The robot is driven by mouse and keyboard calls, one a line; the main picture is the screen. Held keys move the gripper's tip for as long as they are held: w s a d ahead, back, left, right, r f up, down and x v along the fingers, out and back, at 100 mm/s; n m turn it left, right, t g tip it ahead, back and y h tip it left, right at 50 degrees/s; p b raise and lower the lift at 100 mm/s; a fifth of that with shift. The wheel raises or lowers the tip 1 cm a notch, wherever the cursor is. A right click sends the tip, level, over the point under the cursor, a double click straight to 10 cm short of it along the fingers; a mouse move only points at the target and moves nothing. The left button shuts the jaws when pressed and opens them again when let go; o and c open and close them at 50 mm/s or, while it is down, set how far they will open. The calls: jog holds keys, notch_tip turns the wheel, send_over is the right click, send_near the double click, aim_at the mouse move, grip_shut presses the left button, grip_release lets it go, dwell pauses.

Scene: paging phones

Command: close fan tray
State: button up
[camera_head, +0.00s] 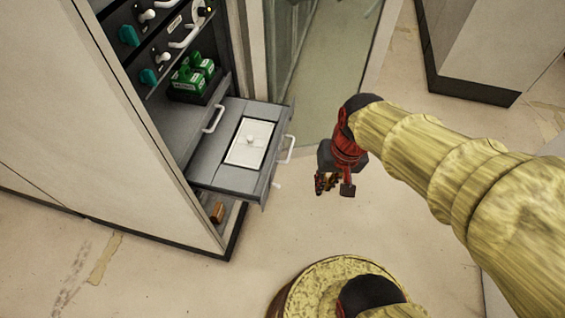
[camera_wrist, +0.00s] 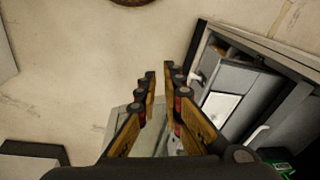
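The fan tray, a grey drawer (camera_head: 232,179) with a white panel and small knob on top, is pulled out of the open cabinet in the head view. A white handle (camera_head: 289,150) is on its outer front face. The tray also shows at the right of the wrist view (camera_wrist: 237,78). My gripper (camera_head: 335,187) is to the right of the tray's front, apart from it, over the floor. In the wrist view its two fingers (camera_wrist: 161,74) are spread with an empty gap between them. The head view shows the fingers only small.
The cabinet (camera_head: 115,130) stands at left, with green blocks (camera_head: 193,78) on a shelf above the tray and teal knobs (camera_head: 128,36) higher up. A glass door (camera_head: 320,60) stands behind. Another cabinet (camera_head: 480,50) is at upper right. The floor before the tray is clear.

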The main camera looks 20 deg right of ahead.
jog(key=w+f+m+p, duration=0.1)
jog(key=m, duration=0.1)
jog(key=w+f+m+g+y+p, duration=0.1)
jog(key=f+m+p, duration=0.1)
jog(key=w+f+m+y+p, duration=0.1)
jog(key=m+p, duration=0.1)
jog(key=shift+w+a+f+m+g, duration=0.15)
jog(key=shift+w+a+m+g, duration=0.15)
jog(key=shift+w+m, duration=0.1)
grip_shut()
jog(key=w+d+f+m+t+y+p, duration=0.1)
jog(key=w+f+m, duration=0.25)
jog(key=m, duration=0.35)
jog(key=w+f+m+t+p, duration=0.1)
jog(key=w+f+m, duration=0.2)
jog(key=w+m, duration=0.3)
jog(key=w+a+f+m+b, duration=0.1)
jog(key=w+a+f+b, duration=0.2)
jog(key=f, duration=0.6)
jog(key=shift+a+b, duration=1.2)
jog(key=shift+a, duration=0.5)
jog(key=shift+w, duration=0.1)
